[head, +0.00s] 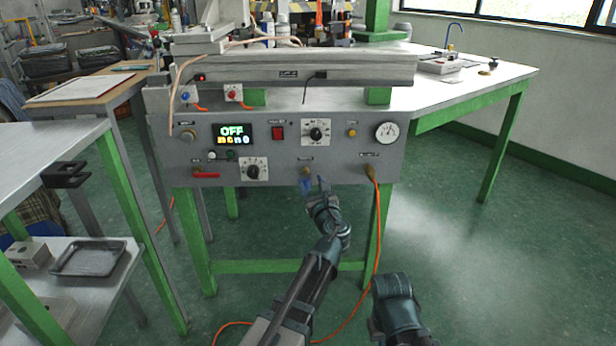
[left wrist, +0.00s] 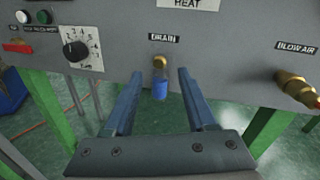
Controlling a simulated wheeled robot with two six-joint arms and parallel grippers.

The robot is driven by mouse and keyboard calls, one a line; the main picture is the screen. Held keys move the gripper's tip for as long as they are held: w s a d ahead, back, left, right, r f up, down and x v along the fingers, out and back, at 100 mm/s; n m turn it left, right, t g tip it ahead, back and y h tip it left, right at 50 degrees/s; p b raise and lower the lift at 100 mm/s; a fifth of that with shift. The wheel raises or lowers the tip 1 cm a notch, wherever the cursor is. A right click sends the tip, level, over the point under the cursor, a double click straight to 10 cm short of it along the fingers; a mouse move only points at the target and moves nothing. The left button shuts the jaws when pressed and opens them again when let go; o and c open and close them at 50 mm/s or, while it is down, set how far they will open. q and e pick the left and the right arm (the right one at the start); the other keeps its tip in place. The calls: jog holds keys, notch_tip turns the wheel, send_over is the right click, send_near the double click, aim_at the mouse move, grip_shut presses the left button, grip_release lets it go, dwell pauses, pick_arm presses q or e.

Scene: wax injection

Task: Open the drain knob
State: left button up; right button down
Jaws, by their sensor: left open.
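The drain knob (left wrist: 160,87) hangs below the DRAIN label on the grey panel, with a brass fitting on top and a blue lower part. It is small in the head view (head: 306,172), partly beside my fingers. My left gripper (left wrist: 159,75) is open, with one finger on each side of the knob in the left wrist view. The fingers look apart from the knob; I cannot tell the exact depth. In the head view my left gripper (head: 318,184) is just below the panel's lower edge.
A brass BLOW AIR fitting (left wrist: 298,88) with an orange hose is right of the drain.

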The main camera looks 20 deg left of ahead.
aim_at(306, 173)
pick_arm(q)
jog(key=shift+x, duration=2.35)
grip_shut()
